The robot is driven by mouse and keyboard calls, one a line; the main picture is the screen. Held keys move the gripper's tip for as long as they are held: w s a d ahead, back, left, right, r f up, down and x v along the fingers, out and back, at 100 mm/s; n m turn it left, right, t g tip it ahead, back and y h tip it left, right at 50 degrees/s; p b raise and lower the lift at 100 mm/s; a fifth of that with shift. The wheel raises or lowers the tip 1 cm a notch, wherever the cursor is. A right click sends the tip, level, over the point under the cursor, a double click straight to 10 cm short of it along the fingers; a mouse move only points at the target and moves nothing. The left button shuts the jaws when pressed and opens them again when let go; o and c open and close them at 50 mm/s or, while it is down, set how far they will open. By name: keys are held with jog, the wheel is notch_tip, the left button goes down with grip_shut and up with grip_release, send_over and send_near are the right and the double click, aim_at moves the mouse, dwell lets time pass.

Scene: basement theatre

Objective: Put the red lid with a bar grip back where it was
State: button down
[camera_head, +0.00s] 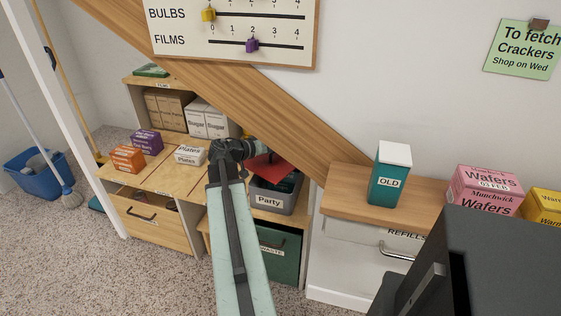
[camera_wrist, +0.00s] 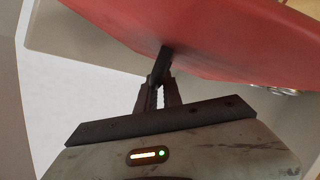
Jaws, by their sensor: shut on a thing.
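The red lid (camera_head: 268,167) shows in the head view, tilted, just above and behind the front wall of the grey bin labelled Party (camera_head: 270,199). I cannot tell whether it touches the bin. In the wrist view the red lid (camera_wrist: 225,38) fills the top of the picture. My gripper (camera_head: 254,150) is at the lid's upper left; in the wrist view its fingers (camera_wrist: 162,80) are shut on a dark part at the lid, seemingly the bar grip. The arm hides part of the lid and the bin's left side.
The Party bin stands on a low wooden shelf under the sloping beam (camera_head: 240,95). Left are a Plates box (camera_head: 190,155) and sugar boxes (camera_head: 207,120). A green Waste bin (camera_head: 279,255) is below. A teal OLD canister (camera_head: 389,175) stands on the right counter.

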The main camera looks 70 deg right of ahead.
aim_at(275, 158)
jog(key=shift+f, duration=0.2)
notch_tip(275, 158, down, 4)
jog(key=b, duration=0.4)
jog(key=shift+s+r, duration=0.2)
jog(key=shift+f, duration=0.4)
jog(key=c, duration=1.5)
grip_release()
jog(key=shift+b, duration=0.3)
